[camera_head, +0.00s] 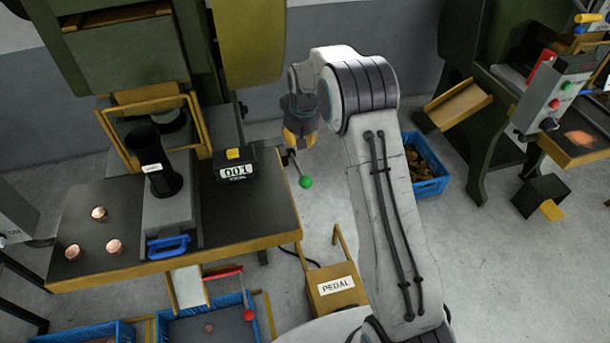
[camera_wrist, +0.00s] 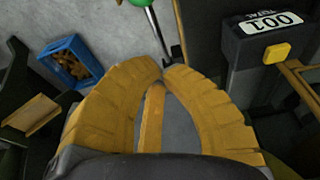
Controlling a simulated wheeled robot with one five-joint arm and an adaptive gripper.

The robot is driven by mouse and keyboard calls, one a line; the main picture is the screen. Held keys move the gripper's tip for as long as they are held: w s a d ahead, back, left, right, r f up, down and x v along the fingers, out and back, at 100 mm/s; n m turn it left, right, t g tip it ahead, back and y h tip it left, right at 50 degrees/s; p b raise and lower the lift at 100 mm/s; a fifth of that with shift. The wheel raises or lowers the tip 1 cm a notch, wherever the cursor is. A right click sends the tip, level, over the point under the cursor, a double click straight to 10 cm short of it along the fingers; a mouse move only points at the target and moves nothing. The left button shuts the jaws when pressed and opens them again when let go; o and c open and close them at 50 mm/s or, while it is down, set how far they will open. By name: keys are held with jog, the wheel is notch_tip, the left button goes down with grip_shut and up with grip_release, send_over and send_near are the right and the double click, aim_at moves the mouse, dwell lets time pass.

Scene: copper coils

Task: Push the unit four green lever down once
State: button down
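The green-knobbed lever (camera_head: 306,182) sticks out beside the right edge of the dark press table (camera_head: 235,215). Its ball hangs at the end of a thin metal rod. In the wrist view the green ball (camera_wrist: 140,2) is cut by the top edge, and the rod runs down towards my fingertips. My gripper (camera_head: 298,142) is above and behind the lever's ball, near the rod's upper end. In the wrist view my yellow fingers (camera_wrist: 163,69) meet closely at the tips with nothing between them. Contact with the rod cannot be told. No unit number is readable.
A black counter box (camera_head: 237,170) reading 001 stands beside the lever. A pedal stand (camera_head: 335,285) is below. A red-knobbed lever (camera_head: 248,314) hangs by blue crates (camera_head: 205,325). Another blue crate (camera_head: 424,165) and a second machine (camera_head: 540,95) are at the right.

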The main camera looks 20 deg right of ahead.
jog(key=shift+w+r+t, duration=0.15)
jog(key=shift+w+r, duration=0.05)
jog(key=shift+w, duration=0.25)
jog(key=shift+w+r+t, duration=0.15)
jog(key=shift+w+r, duration=0.05)
jog(key=shift+w, duration=0.25)
jog(key=b, duration=0.5)
send_over(301, 174)
notch_tip(301, 174, down, 6)
jog(key=shift+f, duration=0.1)
jog(key=shift+s+f+b, duration=0.25)
jog(key=shift+f+b, duration=0.25)
jog(key=shift+b, duration=0.1)
jog(key=shift+s+f+b, duration=0.2)
jog(key=shift+f+b, duration=0.25)
jog(key=shift+b, duration=0.1)
